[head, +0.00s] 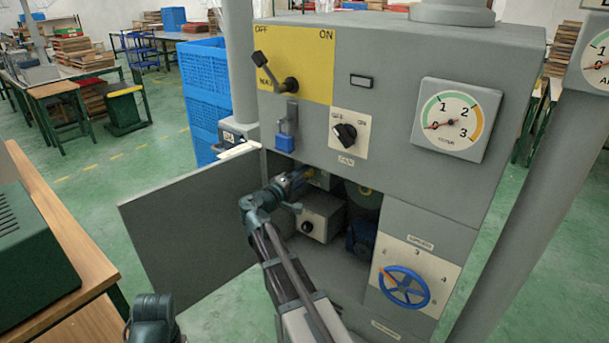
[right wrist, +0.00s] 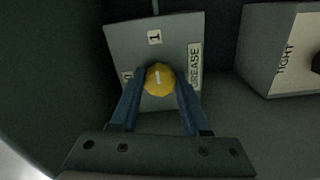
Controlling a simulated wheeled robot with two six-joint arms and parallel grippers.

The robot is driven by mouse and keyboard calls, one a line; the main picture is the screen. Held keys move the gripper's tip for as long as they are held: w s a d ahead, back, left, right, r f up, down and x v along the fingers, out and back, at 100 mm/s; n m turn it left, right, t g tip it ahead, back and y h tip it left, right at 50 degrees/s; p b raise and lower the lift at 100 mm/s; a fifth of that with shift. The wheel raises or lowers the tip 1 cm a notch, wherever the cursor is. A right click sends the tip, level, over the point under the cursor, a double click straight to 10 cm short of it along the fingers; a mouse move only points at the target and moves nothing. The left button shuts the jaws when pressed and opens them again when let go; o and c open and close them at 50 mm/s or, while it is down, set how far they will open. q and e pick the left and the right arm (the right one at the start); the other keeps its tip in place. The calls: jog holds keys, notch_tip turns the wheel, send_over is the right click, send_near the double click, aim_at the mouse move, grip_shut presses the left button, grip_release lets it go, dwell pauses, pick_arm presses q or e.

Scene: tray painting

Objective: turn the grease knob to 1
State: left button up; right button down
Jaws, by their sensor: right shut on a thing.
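The yellow grease knob (right wrist: 160,79) sits on a grey plate (right wrist: 180,30) labelled GREASE in the right wrist view. Its white mark points up, close to the 1 label (right wrist: 154,37), with a slight tilt. Another label (right wrist: 127,77), partly hidden by a finger, is at the knob's left. My right gripper (right wrist: 159,88) is shut on the knob, one blue finger on each side. In the head view my right gripper (head: 303,176) reaches into the open cabinet, and the knob is mostly hidden there.
The cabinet door (head: 185,235) stands open to the left of my right arm. A grey box (head: 318,217) is inside; its TIGHT label shows in the right wrist view (right wrist: 287,60). A blue handwheel (head: 404,287) is at lower right. A blue padlock (head: 285,140) hangs above the opening.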

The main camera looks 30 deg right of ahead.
jog(key=shift+s+f+m, duration=0.1)
jog(key=shift+m, duration=0.3)
jog(key=shift+c, duration=1.9)
grip_release()
jog(key=v, duration=1.4)
